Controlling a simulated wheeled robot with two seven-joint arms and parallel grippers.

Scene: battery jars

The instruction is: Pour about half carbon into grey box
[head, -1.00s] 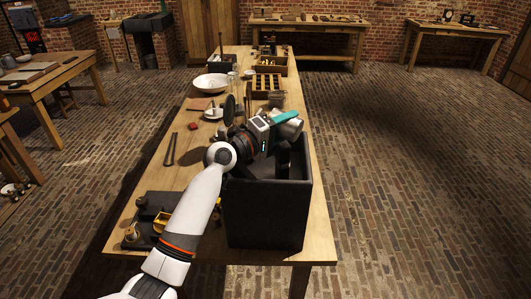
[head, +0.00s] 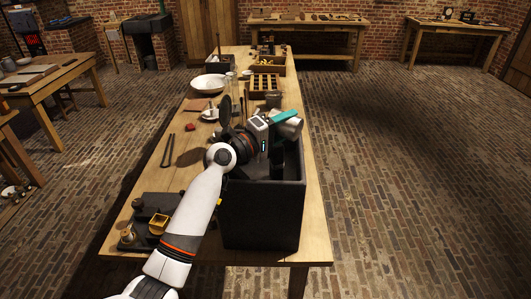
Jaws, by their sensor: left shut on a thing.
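The grey box (head: 262,215) is a tall, dark, open-topped box at the near right end of the table. My left gripper (head: 277,127) is above the box's open top, shut on a pale, whitish-grey cylindrical container (head: 291,127). The container is tipped well over to the right. Its mouth and contents are not clear, and I cannot see any carbon falling. My gripper and wrist hide part of the box's opening, and its inside is dark. My right gripper is not in view.
The wooden table (head: 190,180) also holds a dark tray with small brass parts (head: 150,222) at the near left, tongs (head: 168,150), a white bowl (head: 208,84) and a compartmented wooden tray (head: 264,86). The brick floor right of the table is clear.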

